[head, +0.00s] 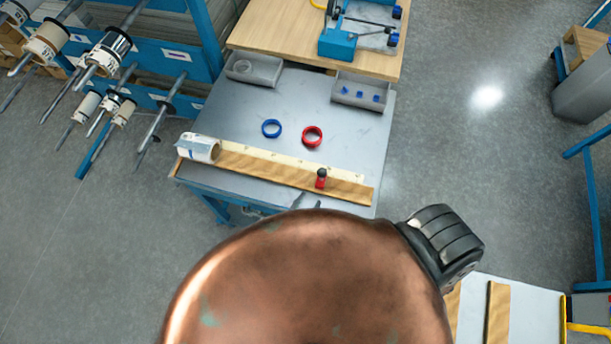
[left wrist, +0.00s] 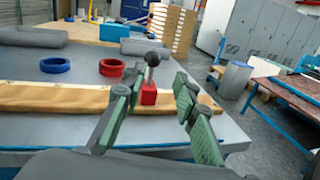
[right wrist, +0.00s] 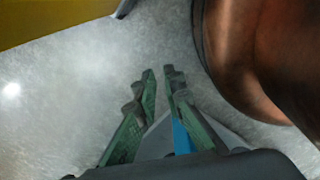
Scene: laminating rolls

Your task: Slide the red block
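The red block (head: 320,183) with a black knob on top stands on the ruler-like wooden strip (head: 270,173) near its right end. In the left wrist view the red block (left wrist: 149,95) stands upright between the lines of the fingers, a little ahead of them. My left gripper (left wrist: 160,76) is open and empty, on the near side of the strip. In the head view only its dark tips (head: 306,201) show, below the block; my own body hides the rest.
A white roll (head: 199,148) lies at the strip's left end. A blue ring (head: 271,128) and a red ring (head: 312,136) lie behind the strip. Grey bins (head: 254,70) (head: 360,92) stand at the back. The grey tabletop (head: 225,113) is otherwise clear.

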